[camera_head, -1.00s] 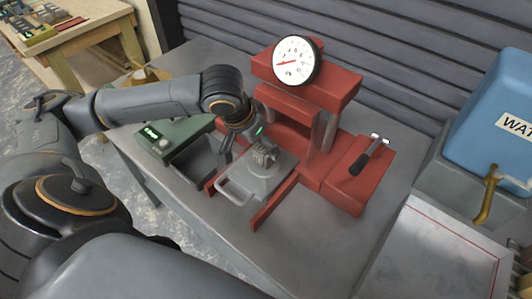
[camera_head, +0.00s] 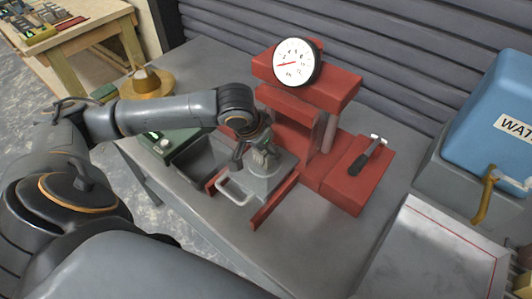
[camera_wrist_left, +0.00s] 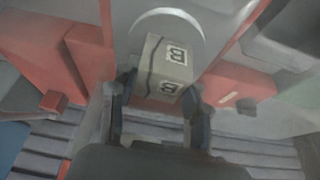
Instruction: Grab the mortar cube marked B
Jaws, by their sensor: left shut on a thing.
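The mortar cube marked B (camera_wrist_left: 165,62) is grey, with B labels on two faces and a dark line across it, in the left wrist view. My left gripper (camera_wrist_left: 160,95) is shut on it, one finger on each side. In the head view my left gripper (camera_head: 254,150) is over the grey plate with a handle (camera_head: 262,187) in the red press (camera_head: 325,165), and hides most of the cube. I cannot tell whether the cube still touches the plate. My right gripper is not in view.
A dial gauge (camera_head: 297,63) tops the press, and a hammer-like tool (camera_head: 368,155) lies on its right side. A dark open bin (camera_head: 200,160) and a green box (camera_head: 165,142) stand left. A blue water tank (camera_head: 490,110) is at right. The bench front is clear.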

